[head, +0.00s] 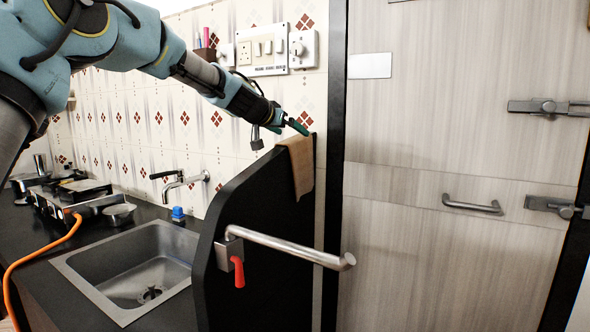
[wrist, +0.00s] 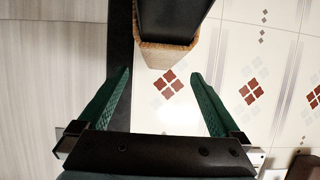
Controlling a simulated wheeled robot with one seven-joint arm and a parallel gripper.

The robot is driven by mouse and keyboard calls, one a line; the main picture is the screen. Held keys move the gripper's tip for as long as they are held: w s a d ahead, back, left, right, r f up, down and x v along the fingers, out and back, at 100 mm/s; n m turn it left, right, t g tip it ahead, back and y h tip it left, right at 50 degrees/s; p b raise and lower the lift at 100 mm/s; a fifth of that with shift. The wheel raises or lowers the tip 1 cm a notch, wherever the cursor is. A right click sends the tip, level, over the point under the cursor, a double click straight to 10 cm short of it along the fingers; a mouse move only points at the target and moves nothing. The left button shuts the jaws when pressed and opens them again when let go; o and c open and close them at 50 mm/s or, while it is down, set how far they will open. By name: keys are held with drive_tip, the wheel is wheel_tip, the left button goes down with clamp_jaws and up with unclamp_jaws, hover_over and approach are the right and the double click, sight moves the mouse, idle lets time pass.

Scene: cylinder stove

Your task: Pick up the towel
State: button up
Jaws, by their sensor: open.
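The brown towel (head: 299,168) hangs over the top edge of the black partition (head: 262,215), near its back end by the tiled wall. In the wrist view, the towel (wrist: 165,56) shows as a tan band around the end of the black partition (wrist: 172,16). My gripper (head: 297,127) is just above the towel in the head view. In the wrist view, my gripper (wrist: 160,80) has its two green fingers spread wide and nothing between them. The towel lies ahead of the fingertips, roughly centred between them, and looks apart from both.
A metal bar handle (head: 290,246) with a red hook juts from the partition's front. Left are a sink (head: 135,272), a tap (head: 180,181) and a stove (head: 75,195). Switch plates (head: 262,50) are on the wall above. A pale door (head: 440,120) with handles stands right.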

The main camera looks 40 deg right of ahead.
sight(297, 136)
drive_tip(key=p+x, duration=0.3)
drive_tip(key=x, duration=0.2)
drive_tip(key=shift+f, duration=0.1)
drive_tip(key=shift+a, duration=0.1)
clamp_jaws()
idle(0.6)
